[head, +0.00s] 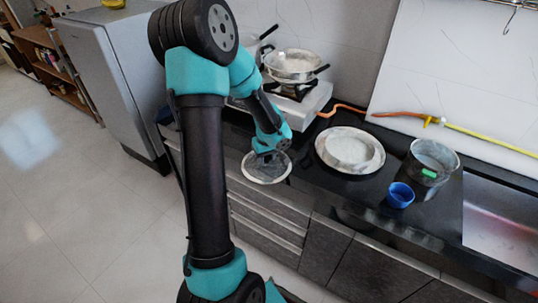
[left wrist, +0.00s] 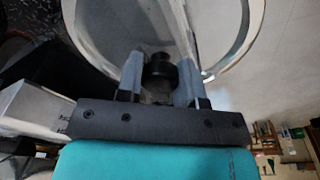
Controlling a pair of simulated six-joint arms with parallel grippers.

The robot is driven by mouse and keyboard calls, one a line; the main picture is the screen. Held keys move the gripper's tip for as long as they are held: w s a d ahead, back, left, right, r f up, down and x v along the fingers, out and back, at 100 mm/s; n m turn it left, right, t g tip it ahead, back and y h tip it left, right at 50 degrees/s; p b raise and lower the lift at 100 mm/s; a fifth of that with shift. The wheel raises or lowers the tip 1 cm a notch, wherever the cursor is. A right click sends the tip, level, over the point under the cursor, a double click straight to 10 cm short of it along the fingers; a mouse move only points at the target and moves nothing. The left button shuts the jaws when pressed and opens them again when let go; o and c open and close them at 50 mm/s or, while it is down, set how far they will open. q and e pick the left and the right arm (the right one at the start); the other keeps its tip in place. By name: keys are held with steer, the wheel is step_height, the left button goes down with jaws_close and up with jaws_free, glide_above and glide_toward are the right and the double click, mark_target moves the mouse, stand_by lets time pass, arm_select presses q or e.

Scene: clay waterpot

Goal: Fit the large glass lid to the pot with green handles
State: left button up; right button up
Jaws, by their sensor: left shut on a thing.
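The large glass lid (head: 268,176) is round and see-through with a pale rim. In the head view it hangs by the counter's front edge, left of centre. My left gripper (head: 267,154) is above it, shut on its knob. In the left wrist view the fingers of the left gripper (left wrist: 160,80) close around the dark knob, and the lid (left wrist: 215,35) spreads beyond them. The pot with green handles (head: 434,156) stands open on the counter at the right, apart from the lid. One green handle (head: 429,173) faces me. My right gripper is not in view.
A wide pale plate or shallow dish (head: 350,150) lies between the lid and the pot. A blue bowl (head: 400,195) stands in front of the pot. A pan (head: 294,65) sits on the stove at the back. A sink (head: 500,225) is at the right.

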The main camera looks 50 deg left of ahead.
arm_select(q)
steer(key=w+d+r+m, duration=0.1)
steer(key=w+d+m, duration=0.3)
steer(key=w+d, duration=0.3)
steer(key=w+d+r+m, duration=0.2)
steer(key=w+d+m, duration=0.2)
steer(key=d, duration=1.2)
steer(key=w+d+r+m+t+h, duration=0.1)
steer(key=w+d+m, duration=0.3)
steer(key=w+d, duration=0.6)
steer(key=shift+w+d+r, duration=0.35)
steer(key=shift+d+r, duration=0.3)
steer(key=shift+d, duration=0.35)
